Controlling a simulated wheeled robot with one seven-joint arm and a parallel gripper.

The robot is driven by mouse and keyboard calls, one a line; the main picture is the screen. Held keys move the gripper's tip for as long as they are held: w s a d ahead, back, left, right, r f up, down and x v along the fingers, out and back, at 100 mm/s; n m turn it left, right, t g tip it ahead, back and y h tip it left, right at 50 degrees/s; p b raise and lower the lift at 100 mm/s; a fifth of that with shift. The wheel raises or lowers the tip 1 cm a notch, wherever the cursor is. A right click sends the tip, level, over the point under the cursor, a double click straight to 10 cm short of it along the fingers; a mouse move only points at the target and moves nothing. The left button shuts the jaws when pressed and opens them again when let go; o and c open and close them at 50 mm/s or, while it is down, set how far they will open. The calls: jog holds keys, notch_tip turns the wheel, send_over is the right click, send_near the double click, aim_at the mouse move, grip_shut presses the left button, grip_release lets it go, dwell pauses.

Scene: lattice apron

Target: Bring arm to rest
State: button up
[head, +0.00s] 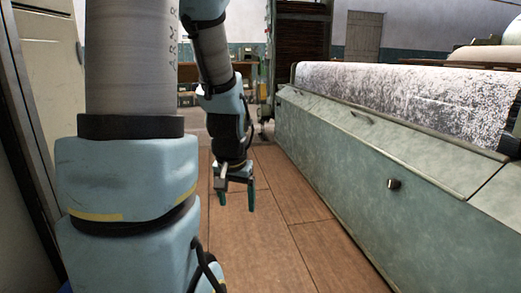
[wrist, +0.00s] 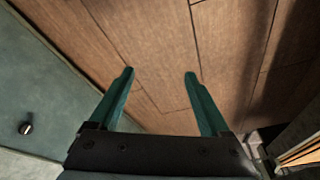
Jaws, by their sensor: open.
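My gripper (head: 237,200) hangs from my arm in the middle of the head view, pointing down over the wooden floor. Its two green fingers stand apart with nothing between them. The wrist view also shows the open gripper (wrist: 160,74), with only floorboards beyond the fingertips. My arm's large pale blue and grey links fill the left of the head view and hide part of the room behind them.
A long green machine (head: 340,150) with a speckled roll of material (head: 400,95) runs along the right. A pale cabinet (head: 52,75) stands at the far left. The wooden floor (head: 290,215) between them is clear. A door (head: 362,36) shows at the back.

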jog(key=s+r+n+g+p, duration=0.2)
jog(key=s+r+p, duration=0.1)
jog(key=s, duration=0.3)
notch_tip(320, 180, up, 36)
jog(key=p, duration=3.5)
jog(key=shift+a, duration=0.4)
jog(key=shift+f, duration=0.1)
